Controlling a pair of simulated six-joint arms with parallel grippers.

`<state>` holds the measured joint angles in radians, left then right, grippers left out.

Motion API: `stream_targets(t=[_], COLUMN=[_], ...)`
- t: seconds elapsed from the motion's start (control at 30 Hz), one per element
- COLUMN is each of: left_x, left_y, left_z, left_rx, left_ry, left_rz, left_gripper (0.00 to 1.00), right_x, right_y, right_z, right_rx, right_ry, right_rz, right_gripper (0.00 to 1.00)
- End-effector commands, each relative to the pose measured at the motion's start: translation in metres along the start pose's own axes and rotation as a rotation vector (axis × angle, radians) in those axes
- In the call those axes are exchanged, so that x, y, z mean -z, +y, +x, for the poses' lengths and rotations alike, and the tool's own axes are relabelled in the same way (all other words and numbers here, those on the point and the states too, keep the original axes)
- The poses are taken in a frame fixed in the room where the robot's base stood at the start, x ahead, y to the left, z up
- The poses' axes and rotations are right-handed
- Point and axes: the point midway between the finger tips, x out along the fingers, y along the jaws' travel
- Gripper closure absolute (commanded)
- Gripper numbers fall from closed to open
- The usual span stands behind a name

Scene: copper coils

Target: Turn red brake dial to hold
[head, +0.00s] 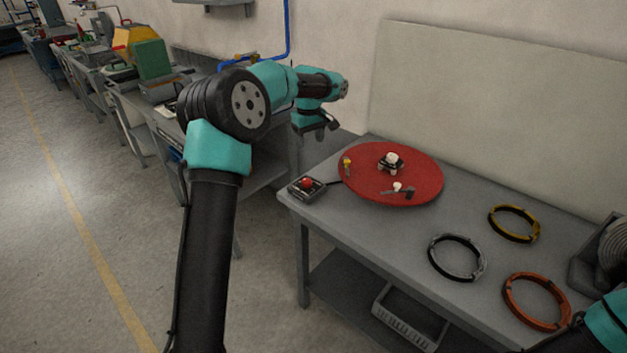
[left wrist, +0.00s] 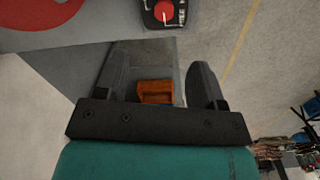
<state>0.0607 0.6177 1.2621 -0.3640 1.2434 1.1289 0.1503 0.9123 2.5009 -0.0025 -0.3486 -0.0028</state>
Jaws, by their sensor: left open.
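The red brake dial (head: 306,183) sits on a small dark control box (head: 314,195) at the table's left corner. In the left wrist view the dial (left wrist: 163,12) shows at the top edge, with a thin pale mark or bar by it. My left gripper (head: 322,130) is above and behind the table's left end, clear of the dial. Its two fingers stand apart with nothing between them in the left wrist view (left wrist: 158,75). My right arm shows at the lower right, but its gripper is not visible.
A red round turntable (head: 425,185) with small fittings lies beside the box on the table. Grey (head: 457,258), yellow (head: 514,223) and orange (head: 536,301) rings lie to the right. A cable runs from the box toward the turntable.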

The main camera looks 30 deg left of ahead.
Motion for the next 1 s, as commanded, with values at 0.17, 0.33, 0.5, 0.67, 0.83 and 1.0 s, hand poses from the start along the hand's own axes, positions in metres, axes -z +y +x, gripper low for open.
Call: stream_targets(t=[0.17, 0.33, 0.5, 0.67, 0.83, 1.0], left_x=[0.012, 0.012, 0.011, 0.011, 0.011, 0.011], left_y=[-0.009, -0.009, -0.009, -0.009, -0.009, -0.01], left_z=[-0.009, -0.009, -0.007, 0.005, 0.029, 0.057], left_rx=[0.018, 0.018, 0.018, 0.02, 0.021, 0.02], left_ry=[-0.004, -0.004, -0.004, -0.004, -0.005, -0.005], left_rz=[-0.087, -0.084, -0.083, -0.082, -0.082, -0.082], left_gripper=[0.37, 0.37, 0.37, 0.37, 0.37, 0.37], right_x=[0.0, 0.0, 0.0, 0.0, 0.0, 0.0], right_y=[0.0, 0.0, 0.0, 0.0, 0.0, 0.0], right_z=[0.0, 0.0, 0.0, 0.0, 0.0, 0.0], right_rx=[0.0, 0.0, 0.0, 0.0, 0.0, 0.0], right_ry=[0.0, 0.0, 0.0, 0.0, 0.0, 0.0], right_rz=[0.0, 0.0, 0.0, 0.0, 0.0, 0.0], right_gripper=[0.57, 0.57, 0.57, 0.57, 0.57, 0.57])
